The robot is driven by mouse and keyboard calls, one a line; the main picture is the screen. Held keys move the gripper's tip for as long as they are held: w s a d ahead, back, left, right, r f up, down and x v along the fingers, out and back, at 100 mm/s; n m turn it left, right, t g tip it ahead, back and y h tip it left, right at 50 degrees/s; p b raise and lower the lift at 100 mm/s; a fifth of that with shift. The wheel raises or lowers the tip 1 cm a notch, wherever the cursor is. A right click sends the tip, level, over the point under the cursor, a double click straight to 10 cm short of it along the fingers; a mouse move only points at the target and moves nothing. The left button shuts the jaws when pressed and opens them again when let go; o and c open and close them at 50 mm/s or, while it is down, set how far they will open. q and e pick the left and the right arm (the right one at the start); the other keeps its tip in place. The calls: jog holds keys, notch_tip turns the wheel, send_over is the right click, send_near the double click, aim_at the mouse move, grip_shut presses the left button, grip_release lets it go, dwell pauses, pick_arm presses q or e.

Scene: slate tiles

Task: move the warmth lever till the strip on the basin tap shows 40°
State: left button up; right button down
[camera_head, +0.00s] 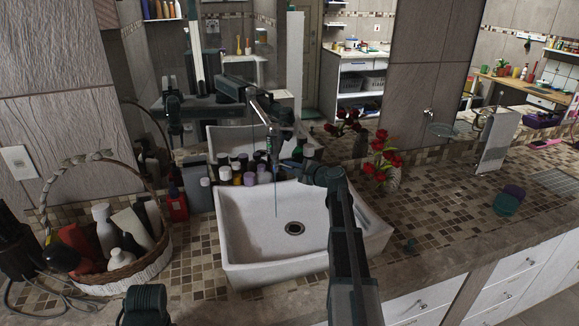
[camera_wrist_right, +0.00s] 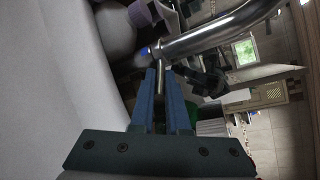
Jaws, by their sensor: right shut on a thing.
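The white basin (camera_head: 245,250) stands on the tiled counter, with a thin stream of water falling into it. The chrome basin tap (camera_head: 262,115) rises behind it; its curved pipe (camera_wrist_right: 215,38) shows large in the right wrist view. A small blue glow, perhaps the strip (camera_wrist_right: 144,52), sits on the tap body; no number is readable. My right gripper (camera_head: 290,163) is at the tap. In the right wrist view its blue fingers (camera_wrist_right: 163,78) are shut on the thin metal warmth lever (camera_wrist_right: 161,58). My left gripper is not in view.
Several bottles and jars (camera_head: 240,172) crowd behind the basin. A wicker basket (camera_head: 130,280) of bottles stands left and red flowers (camera_head: 382,160) stand right. A mirror backs the counter. The tiled counter farther right (camera_head: 445,205) is mostly clear.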

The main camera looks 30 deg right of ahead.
jog(key=shift+s+a+m+h, duration=0.1)
jog(key=shift+s+m+h, duration=0.05)
jog(key=shift+m+h, duration=0.2)
jog(key=c, duration=0.9)
grip_release()
jog(key=p+v, duration=0.3)
jog(key=v, duration=1)
jog(key=shift+s, duration=0.4)
jog(key=shift+r, duration=0.1)
